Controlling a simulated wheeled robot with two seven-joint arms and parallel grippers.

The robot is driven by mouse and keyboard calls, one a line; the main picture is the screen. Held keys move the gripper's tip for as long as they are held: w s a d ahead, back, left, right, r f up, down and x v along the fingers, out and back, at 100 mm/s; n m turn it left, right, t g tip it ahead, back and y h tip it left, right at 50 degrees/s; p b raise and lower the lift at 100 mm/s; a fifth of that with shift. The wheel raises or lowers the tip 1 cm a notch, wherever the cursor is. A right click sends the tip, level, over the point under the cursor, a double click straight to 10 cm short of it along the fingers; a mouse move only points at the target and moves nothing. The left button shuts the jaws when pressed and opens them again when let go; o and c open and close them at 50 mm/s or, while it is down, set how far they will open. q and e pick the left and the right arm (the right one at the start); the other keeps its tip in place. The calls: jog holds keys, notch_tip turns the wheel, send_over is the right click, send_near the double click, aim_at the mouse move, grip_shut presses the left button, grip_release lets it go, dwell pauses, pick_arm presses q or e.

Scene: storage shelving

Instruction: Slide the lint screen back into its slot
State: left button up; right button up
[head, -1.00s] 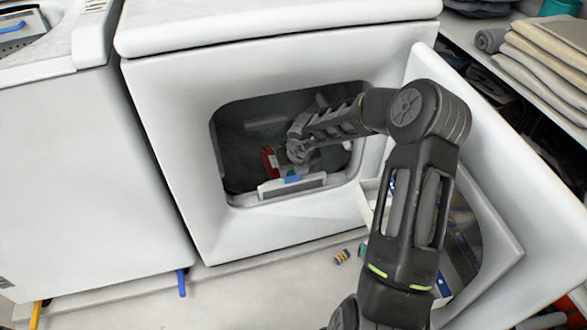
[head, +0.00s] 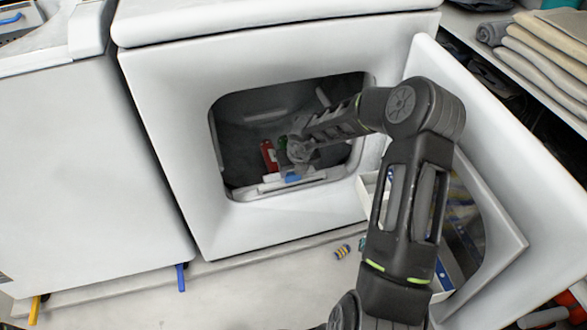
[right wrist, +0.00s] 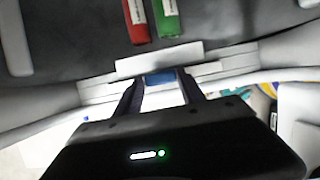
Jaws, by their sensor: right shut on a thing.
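The lint screen (head: 272,184) is a pale framed piece with a blue tab (head: 292,178). It is at the lower front lip of the dryer opening (head: 232,193), with only its upper part showing above the lip. My right gripper (head: 294,173) reaches down into the opening and is shut on the blue tab. In the right wrist view the blue tab (right wrist: 160,78) sits between the two fingers, below a white bar of the screen (right wrist: 160,60). How deep the screen sits in the slot is hidden. My left gripper is not in view.
A red item (head: 268,156) and a green item (head: 283,147) are inside the drum, just behind the screen. The open dryer door (head: 505,150) stands to the right of my arm. A small striped item (head: 342,251) lies on the floor in front.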

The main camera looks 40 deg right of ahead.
aim_at(294, 178)
jog(key=shift+s+f+b, duration=0.1)
jog(key=shift+f+b, duration=0.8)
jog(key=shift+f, duration=0.65)
jog(key=o, duration=1.5)
jog(key=shift+o, duration=0.2)
jog(key=d+p+v, duration=0.1)
jog(key=p+v, duration=0.3)
jog(key=v, duration=0.4)
jog(key=shift+a+r+p, duration=0.3)
jog(key=shift+a+p, duration=0.05)
jog(key=shift+a, duration=0.1)
